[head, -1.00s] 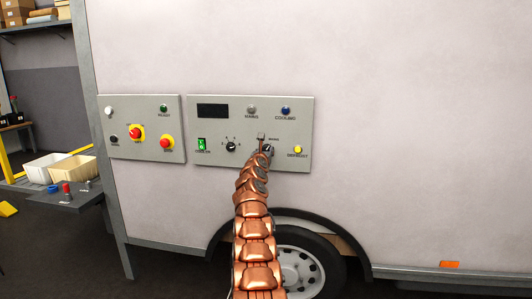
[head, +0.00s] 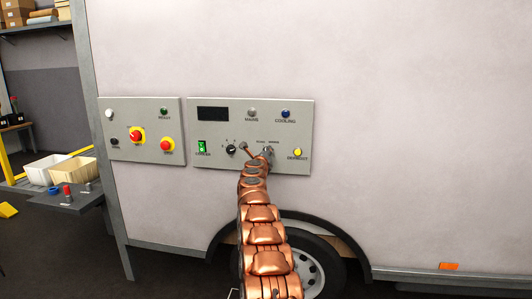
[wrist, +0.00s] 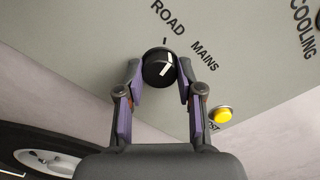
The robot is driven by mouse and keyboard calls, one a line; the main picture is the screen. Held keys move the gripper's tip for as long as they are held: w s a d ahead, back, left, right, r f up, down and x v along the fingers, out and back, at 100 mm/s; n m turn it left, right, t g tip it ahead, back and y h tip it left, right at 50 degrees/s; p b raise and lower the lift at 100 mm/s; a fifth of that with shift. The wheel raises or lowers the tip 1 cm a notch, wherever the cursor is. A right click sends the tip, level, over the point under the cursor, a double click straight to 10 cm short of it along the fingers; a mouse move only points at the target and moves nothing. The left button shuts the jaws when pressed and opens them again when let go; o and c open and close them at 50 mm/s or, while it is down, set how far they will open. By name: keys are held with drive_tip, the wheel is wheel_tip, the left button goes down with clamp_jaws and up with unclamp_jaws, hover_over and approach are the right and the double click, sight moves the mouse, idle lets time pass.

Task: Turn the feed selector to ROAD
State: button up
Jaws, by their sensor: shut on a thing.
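The feed selector is a round black knob (wrist: 154,73) with a white pointer mark, seen between my fingers in the wrist view. The labels ROAD (wrist: 166,16) and MAINS (wrist: 205,56) are printed beyond it. The white mark points up and slightly right, between a small black tick on the ROAD side and the word MAINS. My gripper (wrist: 159,67) is shut on the knob, one purple-padded finger on each side. In the head view my gripper (head: 266,152) is at the right-hand panel (head: 222,133), and my copper arm hides part of the selector.
The panel also carries a dark display (head: 212,113), a green switch (head: 201,147), another black dial (head: 231,149) and a yellow button (head: 297,152). A second panel (head: 150,108) with a red-and-yellow switch is to the left. A wheel (head: 308,270) sits below.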

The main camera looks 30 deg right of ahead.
drive_tip(key=shift+n+p, duration=1.05)
drive_tip(key=shift+n, duration=1.15)
drive_tip(key=shift+d, duration=0.1)
drive_tip(key=o, duration=1.2)
drive_tip(key=shift+c, duration=0.2)
drive_tip(key=shift+s+a+r, duration=0.1)
drive_tip(key=shift+a, duration=0.1)
